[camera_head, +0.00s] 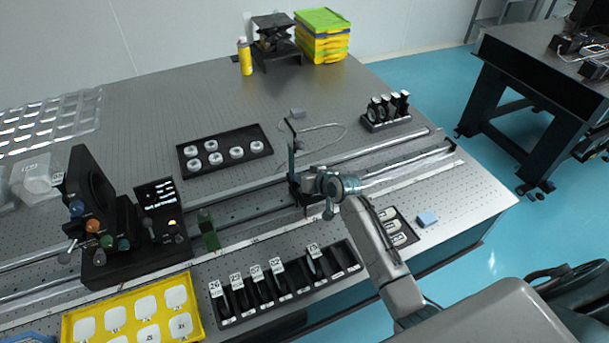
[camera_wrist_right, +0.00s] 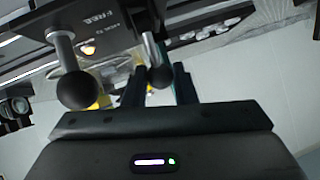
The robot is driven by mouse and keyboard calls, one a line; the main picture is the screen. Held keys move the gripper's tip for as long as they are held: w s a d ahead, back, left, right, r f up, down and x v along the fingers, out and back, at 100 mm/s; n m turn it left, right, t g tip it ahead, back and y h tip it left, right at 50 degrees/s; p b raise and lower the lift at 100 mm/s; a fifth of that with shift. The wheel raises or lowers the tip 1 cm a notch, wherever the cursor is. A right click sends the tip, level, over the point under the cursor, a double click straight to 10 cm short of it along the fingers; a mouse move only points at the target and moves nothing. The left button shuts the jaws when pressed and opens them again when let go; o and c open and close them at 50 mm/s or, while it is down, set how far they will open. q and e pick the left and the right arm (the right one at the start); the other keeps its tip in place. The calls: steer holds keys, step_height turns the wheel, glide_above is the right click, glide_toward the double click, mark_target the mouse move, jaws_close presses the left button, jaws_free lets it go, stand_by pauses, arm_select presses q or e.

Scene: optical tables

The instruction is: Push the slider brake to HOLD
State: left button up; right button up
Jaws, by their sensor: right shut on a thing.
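The slider (camera_head: 296,178) is a dark carriage with an upright post on the long metal rail in the middle of the table. In the right wrist view its dark plate (camera_wrist_right: 98,32) carries upside-down white lettering; I read FREE, and a second word beside it is hard to read. Two levers with black ball knobs stick out from it. My right gripper (camera_wrist_right: 159,88) is shut on the right ball knob (camera_wrist_right: 160,76), between its dark fingers. The left ball knob (camera_wrist_right: 76,90) is outside the fingers. My right wrist hides part of the slider in the head view.
A black slotted rack (camera_head: 272,302) stands in front of the rail. A tray of white rings (camera_head: 224,154) lies behind it. A dark instrument (camera_head: 128,262) with knobs and a yellow tray (camera_head: 127,322) are at left. A small rack (camera_head: 384,121) stands behind the rail's right part.

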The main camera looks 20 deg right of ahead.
steer(key=o, duration=1)
steer(key=b+v, duration=0.3)
steer(key=v, duration=0.7)
steer(key=shift+s+d+r, duration=0.1)
steer(key=shift+s+r, duration=0.05)
steer(key=shift+s, duration=0.15)
